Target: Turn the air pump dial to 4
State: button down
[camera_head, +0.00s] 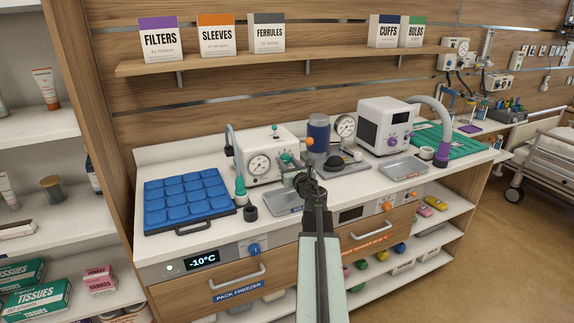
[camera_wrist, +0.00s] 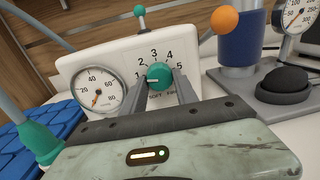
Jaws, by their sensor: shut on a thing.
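The air pump (camera_head: 253,144) is a white box with a round gauge (camera_head: 258,164) on its front, standing at the back of the counter. Its green dial (camera_wrist: 158,75) shows in the wrist view, with the numbers 1 to 5 arched around it. The dial's white pointer mark lies about level and points left, towards 1. My gripper (camera_wrist: 160,84) is shut on the dial, one finger on each side of it. In the head view my arm hides part of the pump's lower right, and the dial (camera_head: 285,157) shows just beyond the gripper.
A blue cylinder with an orange knob (camera_head: 318,136) and a black dome (camera_wrist: 281,84) stand right of the pump. A blue pack tray (camera_head: 181,204) lies to the left. A shallow metal tray (camera_head: 286,205) lies near the arm. A hose (camera_head: 231,141) rises left of the pump.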

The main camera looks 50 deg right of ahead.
jog(key=shift+w+a+r+m, duration=0.1)
jog(key=shift+w+m, duration=0.05)
jog(key=shift+m, duration=0.15)
jog(key=m+p, duration=0.1)
jog(key=m, duration=0.3)
jog(key=shift+r+m, duration=0.1)
jog(key=shift+m, duration=0.2)
jog(key=m, duration=0.6)
jog(key=shift+y+p, duration=0.3)
jog(key=shift+y, duration=0.1)
jog(key=m, duration=0.6)
jog(key=shift+r+y, duration=0.1)
jog(key=shift+y, duration=0.2)
jog(key=m, duration=0.5)
jog(key=shift+m, duration=0.3)
jog(key=c, duration=0.9)
grip_release()
jog(key=shift+c, duration=0.2)
